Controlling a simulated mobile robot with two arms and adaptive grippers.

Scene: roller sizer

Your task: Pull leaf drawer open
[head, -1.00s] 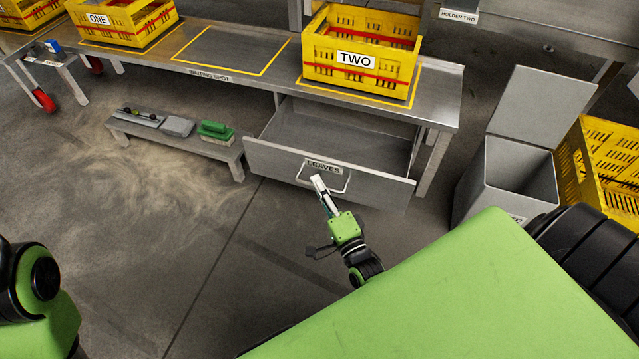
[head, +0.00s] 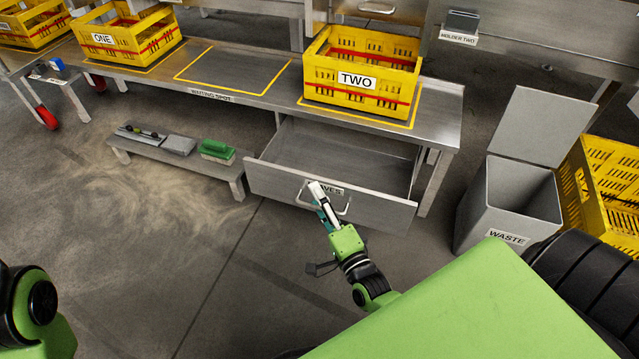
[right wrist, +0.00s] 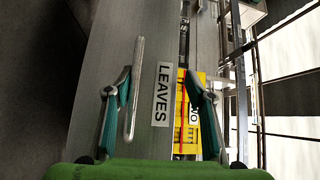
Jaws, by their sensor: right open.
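The leaf drawer (head: 270,178) under the steel bench stands pulled out, its inside showing empty. Its front bears a LEAVES label, partly covered by my gripper in the head view and readable in the right wrist view (right wrist: 162,95). A metal bar handle (head: 347,204) is on the front. My right gripper (head: 316,192) is open at the handle. In the right wrist view the handle bar (right wrist: 136,85) shows between the two spread fingers, nearer the left one; I cannot tell whether they touch. My left gripper is out of view.
Yellow crate TWO (head: 360,104) stands on the bench above the drawer, crate ONE (head: 103,38) farther left. A low shelf (head: 205,174) with brushes is left of the drawer. A grey waste bin (head: 490,215) stands right. Floor in front is clear.

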